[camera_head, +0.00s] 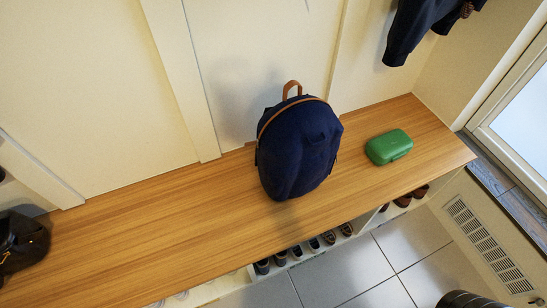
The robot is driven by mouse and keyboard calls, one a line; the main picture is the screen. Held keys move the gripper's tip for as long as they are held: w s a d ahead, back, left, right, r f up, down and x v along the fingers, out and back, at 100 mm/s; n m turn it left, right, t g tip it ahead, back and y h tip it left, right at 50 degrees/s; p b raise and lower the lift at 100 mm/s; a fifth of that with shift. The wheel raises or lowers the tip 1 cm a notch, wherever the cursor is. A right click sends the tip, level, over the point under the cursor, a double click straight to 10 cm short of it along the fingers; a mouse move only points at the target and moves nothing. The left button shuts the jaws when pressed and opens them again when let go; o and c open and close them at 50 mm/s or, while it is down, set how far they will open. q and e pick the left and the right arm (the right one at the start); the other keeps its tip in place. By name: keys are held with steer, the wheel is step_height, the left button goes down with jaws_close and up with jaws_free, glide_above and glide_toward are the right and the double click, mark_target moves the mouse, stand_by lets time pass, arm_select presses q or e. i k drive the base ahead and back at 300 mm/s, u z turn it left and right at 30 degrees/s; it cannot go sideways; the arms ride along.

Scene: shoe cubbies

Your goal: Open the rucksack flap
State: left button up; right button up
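A dark navy rucksack (298,150) stands upright on the wooden bench (150,225), close to the wall panels. It has a brown top handle (292,89) and tan trim along its upper edge. Its top looks closed, and no opening shows. Its back is hidden. Neither of my grippers is in view, and nothing touches the rucksack.
A green box (389,147) sits right of the rucksack. A black bag (22,243) stands at the bench's left end. Shoes (313,243) fill cubbies below. Dark clothing (418,30) hangs upper right. The bench between bag and rucksack is clear.

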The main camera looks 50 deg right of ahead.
mark_target(305, 130)
steer(key=u, duration=0.1)
steer(key=k, duration=0.6)
steer(key=z, duration=0.9)
steer(key=i, duration=0.5)
steer(key=u, duration=0.05)
